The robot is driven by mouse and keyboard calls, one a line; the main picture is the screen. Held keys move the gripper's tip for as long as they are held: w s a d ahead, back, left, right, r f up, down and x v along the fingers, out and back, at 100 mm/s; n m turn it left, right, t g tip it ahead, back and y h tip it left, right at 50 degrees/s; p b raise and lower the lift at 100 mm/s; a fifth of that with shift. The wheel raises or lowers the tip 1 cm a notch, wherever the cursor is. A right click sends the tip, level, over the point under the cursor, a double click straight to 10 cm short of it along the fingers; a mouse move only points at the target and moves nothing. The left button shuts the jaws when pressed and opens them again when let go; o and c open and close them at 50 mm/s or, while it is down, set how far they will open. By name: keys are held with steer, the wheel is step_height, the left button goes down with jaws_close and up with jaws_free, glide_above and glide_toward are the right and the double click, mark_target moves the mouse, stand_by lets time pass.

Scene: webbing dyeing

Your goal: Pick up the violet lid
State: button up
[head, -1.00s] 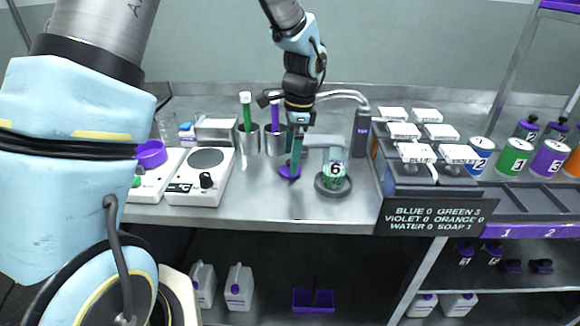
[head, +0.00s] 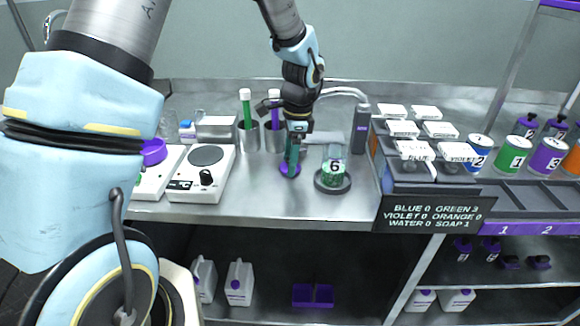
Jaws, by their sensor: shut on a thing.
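A glass jar marked 6 (head: 334,174) with green contents stands on a dark round base just right of my gripper. A hot plate (head: 200,185) is to the left. Metal cups (head: 248,138) with green and violet-handled tools stand behind. White-lidded bins (head: 415,150) are at right.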

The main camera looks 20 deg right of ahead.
steer(key=c, duration=0.3)
steer(key=shift+c, duration=0.2)
